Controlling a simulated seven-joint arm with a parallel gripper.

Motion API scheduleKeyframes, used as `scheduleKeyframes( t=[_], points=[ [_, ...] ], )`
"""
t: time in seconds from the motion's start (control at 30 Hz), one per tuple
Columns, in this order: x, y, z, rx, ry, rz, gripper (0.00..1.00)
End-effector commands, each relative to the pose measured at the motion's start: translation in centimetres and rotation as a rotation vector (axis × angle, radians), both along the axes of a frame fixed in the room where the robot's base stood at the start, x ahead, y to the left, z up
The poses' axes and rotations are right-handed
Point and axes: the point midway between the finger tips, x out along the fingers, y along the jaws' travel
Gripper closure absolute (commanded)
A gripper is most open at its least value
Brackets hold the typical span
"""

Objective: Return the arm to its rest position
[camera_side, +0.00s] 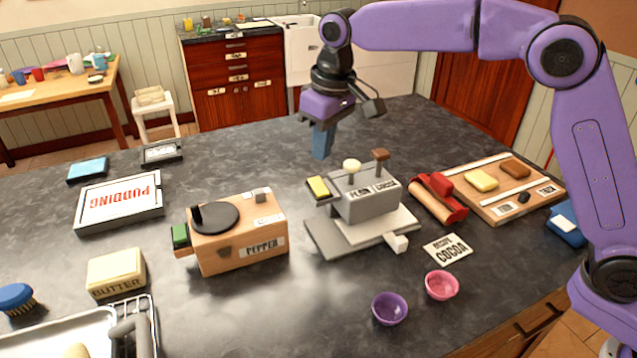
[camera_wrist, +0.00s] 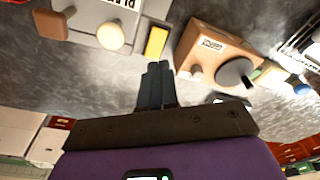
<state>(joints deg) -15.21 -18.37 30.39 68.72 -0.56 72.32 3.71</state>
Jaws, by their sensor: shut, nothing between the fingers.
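My gripper (camera_side: 322,143) hangs from my purple arm above the back middle of the dark counter, pointing down. Its blue fingers are together with nothing between them. In the wrist view the shut fingers (camera_wrist: 155,85) show in the middle, over bare counter. The grey lever machine (camera_side: 363,205) stands in front of the gripper and to its right, apart from it. It also shows at the top left of the wrist view (camera_wrist: 90,14).
A wooden pepper box (camera_side: 240,248) stands left of the machine. A pudding box (camera_side: 119,203), butter block (camera_side: 116,272) and wire rack (camera_side: 145,310) are further left. The back counter is mostly clear.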

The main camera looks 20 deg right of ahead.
Motion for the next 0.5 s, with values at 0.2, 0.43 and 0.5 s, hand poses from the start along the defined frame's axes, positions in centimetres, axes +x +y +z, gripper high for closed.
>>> scheduleKeyframes(
  t=[0.2, 0.43, 0.5],
  points=[
    [0.0, 0.0, 0.0, 0.0, 0.0, 0.0, 1.0],
    [-1.7, -0.6, 0.1, -0.004, 0.005, 0.032, 1.0],
    [-3.1, -1.1, 0.1, -0.007, 0.01, 0.059, 1.0]
  ],
)
